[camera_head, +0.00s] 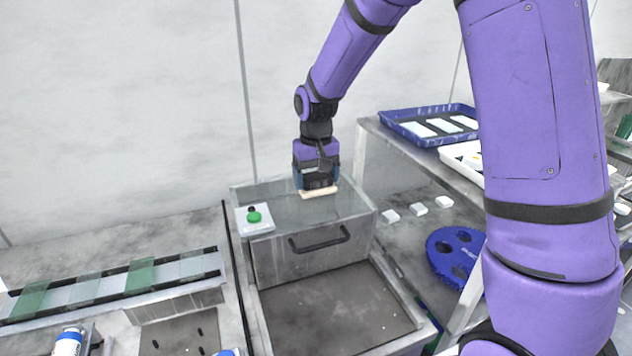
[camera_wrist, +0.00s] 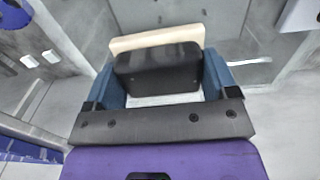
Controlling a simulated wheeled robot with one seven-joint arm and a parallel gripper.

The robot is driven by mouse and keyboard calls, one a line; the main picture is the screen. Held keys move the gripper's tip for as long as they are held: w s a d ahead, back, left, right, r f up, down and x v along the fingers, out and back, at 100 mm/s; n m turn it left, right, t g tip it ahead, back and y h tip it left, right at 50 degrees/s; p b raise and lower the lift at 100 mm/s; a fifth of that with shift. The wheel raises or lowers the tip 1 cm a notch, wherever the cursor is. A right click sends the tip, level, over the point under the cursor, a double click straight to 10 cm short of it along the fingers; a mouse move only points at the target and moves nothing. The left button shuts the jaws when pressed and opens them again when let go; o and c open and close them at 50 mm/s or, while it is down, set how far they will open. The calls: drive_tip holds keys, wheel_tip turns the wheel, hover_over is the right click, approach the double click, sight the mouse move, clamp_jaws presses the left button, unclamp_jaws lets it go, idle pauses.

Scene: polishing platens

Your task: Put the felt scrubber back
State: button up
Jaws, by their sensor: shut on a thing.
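The felt scrubber has a cream pad and a black block-shaped back. In the wrist view the scrubber (camera_wrist: 158,68) sits between the two blue fingers of my gripper (camera_wrist: 162,78), which is shut on its black part. In the head view my gripper (camera_head: 316,181) points down over the grey, glassy top of a box (camera_head: 285,214). The scrubber's cream pad (camera_head: 319,193) shows just under the fingers, at or very near that top. I cannot tell whether it touches. The black part is mostly hidden there by the fingers.
A green button (camera_head: 254,216) on a white base stands left on the box top. Below is a drawer handle (camera_head: 320,241) and an open basin (camera_head: 335,310). Right are small white blocks (camera_head: 418,209), a blue holed disc (camera_head: 455,255) and a blue tray (camera_head: 402,123). A strip rack (camera_head: 110,285) lies left.

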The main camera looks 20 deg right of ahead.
sight(317, 176)
drive_tip(key=shift+f, duration=0.65)
drive_tip(key=o, duration=0.7)
drive_tip(key=shift+f, duration=0.15)
drive_tip(key=shift+o, duration=0.2)
wheel_tip(317, 176, up, 12)
drive_tip(key=shift+f, duration=0.25)
drive_tip(key=s+d+r+t, duration=0.35)
drive_tip(key=s+r, duration=0.65)
drive_tip(key=s, duration=0.5)
drive_tip(key=s+d+t, duration=0.2)
drive_tip(key=s+d, duration=0.1)
drive_tip(key=s, duration=1.2)
drive_tip(key=shift+d+f, duration=0.2)
drive_tip(key=shift+f, duration=0.1)
